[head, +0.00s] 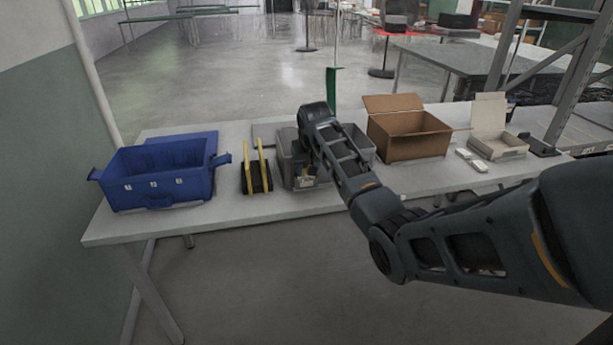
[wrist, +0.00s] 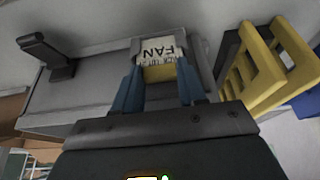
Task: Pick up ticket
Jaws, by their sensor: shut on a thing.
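Whether the ticket is clear of the frame cannot be told. In the head view the grey bin (head: 286,160) stands mid-table, partly hidden by my arm, and my fingers are too small to make out.
On the white table (head: 225,213), a blue crate (head: 150,190) stands at the left. A yellow and black object (head: 257,172) stands close left of the grey bin. An open cardboard box (head: 410,145) and a white box (head: 497,147) stand to the right. The table's front strip is clear.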

